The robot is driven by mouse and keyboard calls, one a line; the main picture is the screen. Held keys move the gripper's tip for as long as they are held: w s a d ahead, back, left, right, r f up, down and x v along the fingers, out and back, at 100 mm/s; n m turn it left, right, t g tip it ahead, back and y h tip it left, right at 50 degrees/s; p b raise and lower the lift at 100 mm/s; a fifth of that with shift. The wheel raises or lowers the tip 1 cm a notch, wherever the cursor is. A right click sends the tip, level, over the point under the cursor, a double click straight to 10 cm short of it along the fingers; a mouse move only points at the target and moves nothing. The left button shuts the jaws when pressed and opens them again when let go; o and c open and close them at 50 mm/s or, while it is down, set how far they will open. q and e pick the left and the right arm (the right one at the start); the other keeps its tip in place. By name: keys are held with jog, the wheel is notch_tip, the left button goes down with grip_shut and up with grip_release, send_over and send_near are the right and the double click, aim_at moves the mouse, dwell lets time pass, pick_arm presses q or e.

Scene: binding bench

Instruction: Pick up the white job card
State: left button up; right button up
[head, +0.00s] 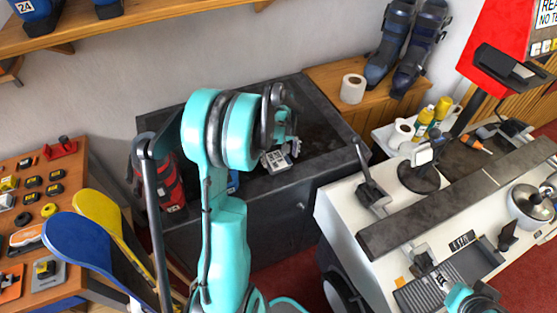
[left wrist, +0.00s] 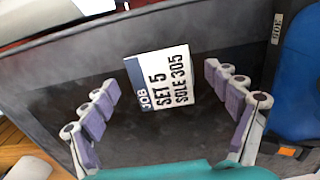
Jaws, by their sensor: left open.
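The white job card (left wrist: 160,82) has a blue band and black print reading JOB, SET 5, SOLE 305. In the left wrist view it lies on the dark bench top, between and beyond the fingertips of my left gripper (left wrist: 162,84). The fingers are spread to either side, with clear gaps to the card. In the head view my left gripper (head: 280,150) is over the dark bench top (head: 325,130), partly hidden by my arm; the card is hard to tell from the fingers there. Part of my right arm shows at the bottom right; its fingers are unclear.
A toilet roll (head: 353,88) and ski boots (head: 402,45) stand on the wooden bench behind. A red and dark boot (head: 168,185) is left of my arm. A white workbench (head: 340,205) with tools is at right. The back of the dark top looks clear.

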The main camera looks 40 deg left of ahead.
pick_arm(q)
jog(key=shift+f, duration=0.1)
dwell(0.3)
jog(key=c, duration=0.9)
jog(key=shift+o, duration=0.2)
